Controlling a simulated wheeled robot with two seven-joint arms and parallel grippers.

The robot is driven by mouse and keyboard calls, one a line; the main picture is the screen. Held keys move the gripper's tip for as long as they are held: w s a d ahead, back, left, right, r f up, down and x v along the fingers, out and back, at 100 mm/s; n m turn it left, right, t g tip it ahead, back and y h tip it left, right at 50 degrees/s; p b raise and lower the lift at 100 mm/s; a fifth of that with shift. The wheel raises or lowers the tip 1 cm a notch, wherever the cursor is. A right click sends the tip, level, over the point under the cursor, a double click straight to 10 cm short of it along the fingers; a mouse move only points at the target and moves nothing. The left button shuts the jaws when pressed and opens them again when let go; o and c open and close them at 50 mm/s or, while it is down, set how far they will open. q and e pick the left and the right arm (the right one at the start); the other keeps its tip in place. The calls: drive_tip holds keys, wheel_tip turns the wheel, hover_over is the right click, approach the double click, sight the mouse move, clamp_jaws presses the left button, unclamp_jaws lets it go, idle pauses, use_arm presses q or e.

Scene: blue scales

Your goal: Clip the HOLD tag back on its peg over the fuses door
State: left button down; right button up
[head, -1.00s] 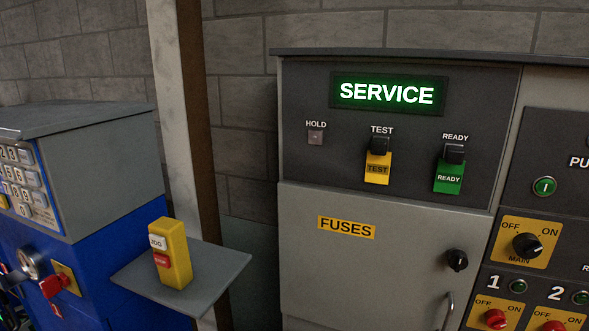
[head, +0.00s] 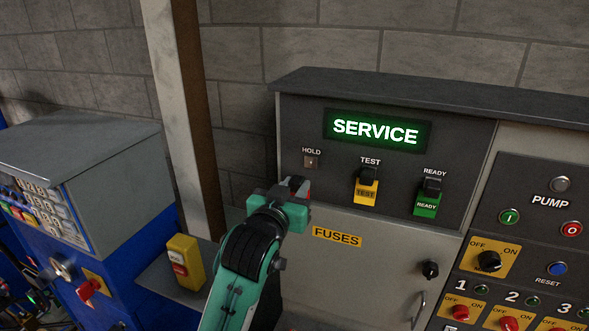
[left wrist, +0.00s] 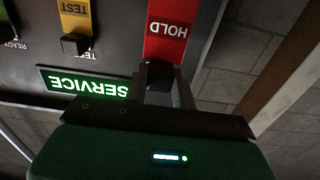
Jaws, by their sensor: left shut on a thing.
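The red HOLD tag (left wrist: 168,30) is in my left gripper, seen upside down in the left wrist view. My left gripper (head: 299,187) is shut on its dark clip end, a little below the HOLD peg in the head view. The fuses door (head: 350,275) is shut, with a yellow FUSES label. In the head view the gripper hides most of the red tag. My right gripper is not in view.
A yellow TEST tag (head: 366,190) and a green READY tag (head: 427,203) hang on pegs to the right. The lit SERVICE sign (head: 376,131) is above.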

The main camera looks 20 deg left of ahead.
sight(310, 163)
use_arm(q)
drive_tip(key=shift+r, duration=0.35)
drive_tip(key=shift+w, duration=0.15)
drive_tip(key=w, duration=0.5)
drive_tip(key=shift+w+d, duration=0.15)
drive_tip(key=shift+w, duration=0.1)
idle(0.7)
idle(0.9)
drive_tip(key=shift+w, duration=0.55)
idle(0.5)
